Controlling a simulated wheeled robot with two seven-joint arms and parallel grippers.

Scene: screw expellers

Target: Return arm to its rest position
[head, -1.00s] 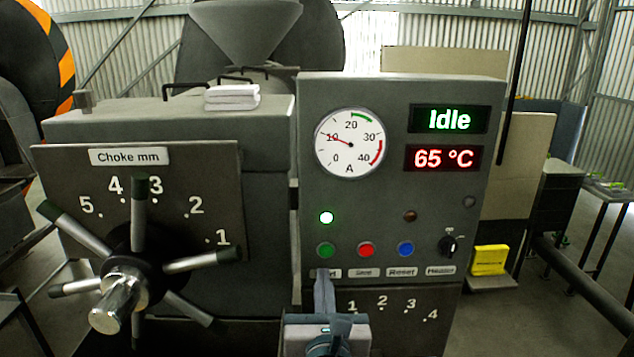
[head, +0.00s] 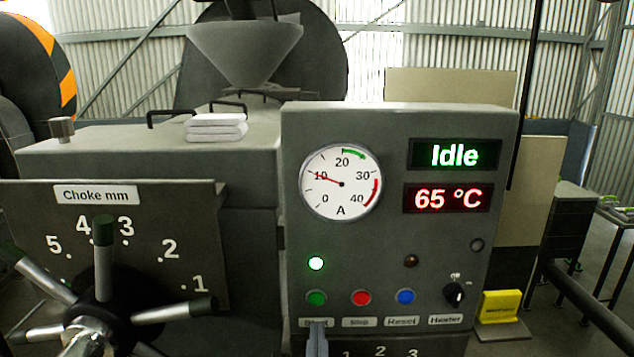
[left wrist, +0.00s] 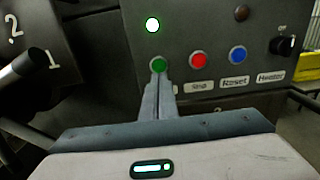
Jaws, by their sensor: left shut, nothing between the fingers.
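My left gripper (head: 317,338) is shut and empty at the bottom of the head view, in front of the control panel (head: 300,125) and below the green Start button (head: 316,298). In the left wrist view its closed fingers (left wrist: 158,98) point up toward the green button (left wrist: 159,65), hiding the Start label. I cannot tell whether the tips touch the panel. A white lamp (head: 316,264) glows above the button. The display (head: 450,154) reads Idle and the one below (head: 447,199) reads 65 °C. My right gripper is not in view.
The choke handwheel (head: 100,320) with long spokes sticks out at left. Red (head: 361,298) and blue (head: 405,297) buttons and the heater knob (head: 454,293) sit right of the green button. A yellow object (head: 501,306) stands at right. Folded white cloths (head: 216,127) lie on the machine.

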